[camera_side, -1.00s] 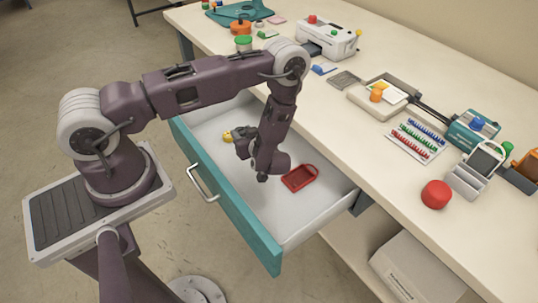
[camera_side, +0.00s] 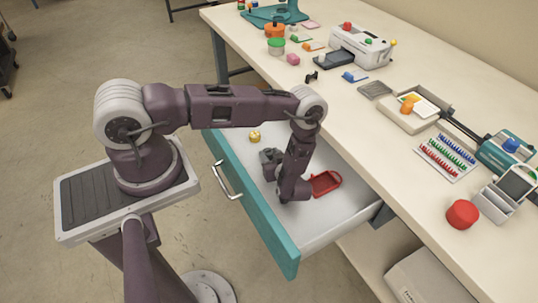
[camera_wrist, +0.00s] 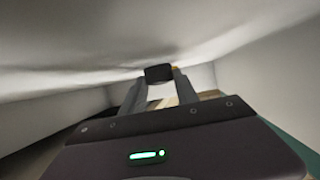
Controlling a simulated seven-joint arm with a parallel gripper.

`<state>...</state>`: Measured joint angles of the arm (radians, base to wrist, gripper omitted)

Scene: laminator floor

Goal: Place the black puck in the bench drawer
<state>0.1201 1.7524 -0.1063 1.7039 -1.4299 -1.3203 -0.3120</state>
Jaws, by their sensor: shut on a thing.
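The bench drawer (camera_side: 258,226) stands pulled out, with a teal front and a white inside. My gripper (camera_side: 267,157) is inside the drawer's outline, low over its floor, left of a red tray. In the wrist view my gripper (camera_wrist: 158,82) has its fingers shut on a small dark block-like thing, which I take to be the black puck (camera_wrist: 158,73). In the side view the puck is too small or hidden to make out. I cannot tell whether it touches the drawer floor.
The red tray (camera_side: 325,183) and a small yellow thing (camera_side: 255,136) lie in the drawer, either side of my gripper. A red round thing (camera_side: 462,214), a white machine (camera_side: 362,46) and several small items stand on the bench top. The drawer's near right floor is clear.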

